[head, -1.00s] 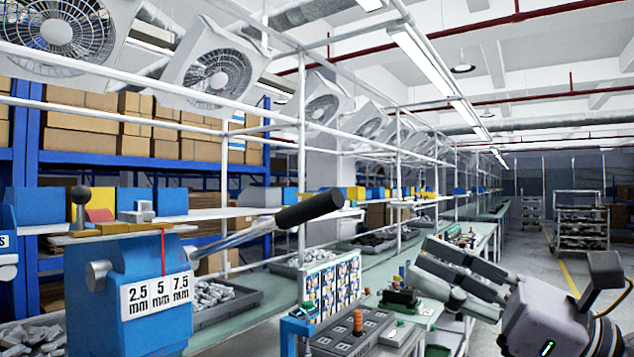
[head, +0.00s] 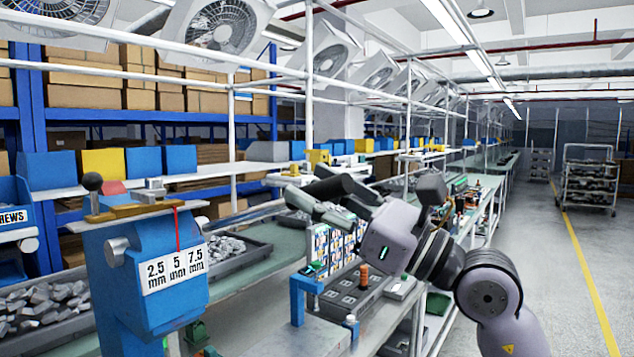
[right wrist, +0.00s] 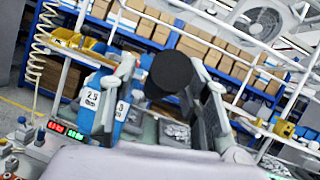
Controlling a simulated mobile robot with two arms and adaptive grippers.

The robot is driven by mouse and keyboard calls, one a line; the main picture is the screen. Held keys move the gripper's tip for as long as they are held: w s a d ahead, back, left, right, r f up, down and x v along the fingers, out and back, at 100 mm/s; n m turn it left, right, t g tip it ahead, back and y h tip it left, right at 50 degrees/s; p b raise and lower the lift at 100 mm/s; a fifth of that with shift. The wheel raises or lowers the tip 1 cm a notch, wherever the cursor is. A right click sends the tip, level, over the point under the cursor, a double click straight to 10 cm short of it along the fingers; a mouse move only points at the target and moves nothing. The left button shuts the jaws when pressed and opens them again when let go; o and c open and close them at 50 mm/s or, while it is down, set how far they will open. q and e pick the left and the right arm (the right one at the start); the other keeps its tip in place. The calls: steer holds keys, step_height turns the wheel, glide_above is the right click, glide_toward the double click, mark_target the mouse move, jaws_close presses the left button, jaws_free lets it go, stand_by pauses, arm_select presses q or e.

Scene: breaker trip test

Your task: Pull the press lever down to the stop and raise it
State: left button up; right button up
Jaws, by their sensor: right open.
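The blue press (head: 150,270) stands at the left of the head view, with a 2.5, 5 and 7.5 mm scale on its front. Its metal lever rod (head: 240,218) slants up to the right and ends in a black grip (head: 335,187). My right gripper (head: 312,192) is open at the grip and partly hides it. In the right wrist view, the round end of the black grip (right wrist: 170,72) lies between the two spread fingers (right wrist: 158,55). I cannot tell whether they touch it. The press shows behind the left finger. My left gripper is not in view.
A grey tray of metal parts (head: 255,262) lies behind the press on the green bench. A grey box with sockets (head: 350,300) and a panel of coloured cards (head: 335,245) stand below my right arm.

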steer(key=shift+c, duration=0.4)
jaws_close()
steer(key=shift+a, duration=0.1)
stand_by(0.5)
